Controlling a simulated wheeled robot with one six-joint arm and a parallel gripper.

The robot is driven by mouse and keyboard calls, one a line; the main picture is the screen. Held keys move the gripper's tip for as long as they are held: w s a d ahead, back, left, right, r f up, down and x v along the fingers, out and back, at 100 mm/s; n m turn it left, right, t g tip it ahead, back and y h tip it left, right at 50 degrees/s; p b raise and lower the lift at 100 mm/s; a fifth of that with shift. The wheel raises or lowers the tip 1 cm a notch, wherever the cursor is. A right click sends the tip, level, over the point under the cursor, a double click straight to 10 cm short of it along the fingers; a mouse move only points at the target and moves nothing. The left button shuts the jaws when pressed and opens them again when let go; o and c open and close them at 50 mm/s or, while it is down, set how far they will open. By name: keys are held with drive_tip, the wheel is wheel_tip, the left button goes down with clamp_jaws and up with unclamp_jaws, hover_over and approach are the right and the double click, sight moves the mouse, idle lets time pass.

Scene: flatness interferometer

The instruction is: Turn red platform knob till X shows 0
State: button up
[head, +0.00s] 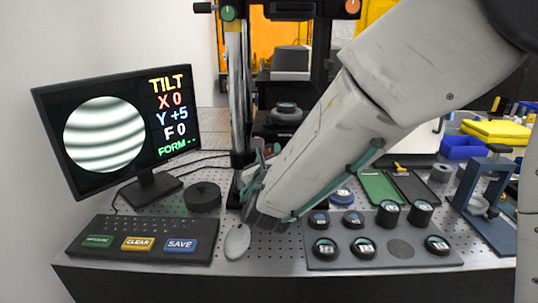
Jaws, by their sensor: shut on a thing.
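The monitor (118,130) at the left shows TILT, with X 0 in red, Y +5 in blue, F 0 and FORM with dashes. Pale, nearly horizontal, slightly curved fringes fill its round image. My gripper (262,160) has teal fingers and is at the foot of the instrument's column, beside the platform. It is shut on what appears to be the red platform knob; only a small reddish bit shows between the fingers, and my arm hides the rest.
A keypad (150,239) with CLEAR and SAVE keys and a grey mouse (237,241) are in front. A black puck (203,196) stands near the column (236,90). A tray (387,260) of labelled round pieces is at the right. Green (228,13) and orange (352,6) knobs sit higher up.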

drive_tip(key=shift+n, duration=0.4)
drive_tip(key=o, duration=1)
drive_tip(key=shift+s+a, duration=0.15)
drive_tip(key=shift+s, duration=3.8)
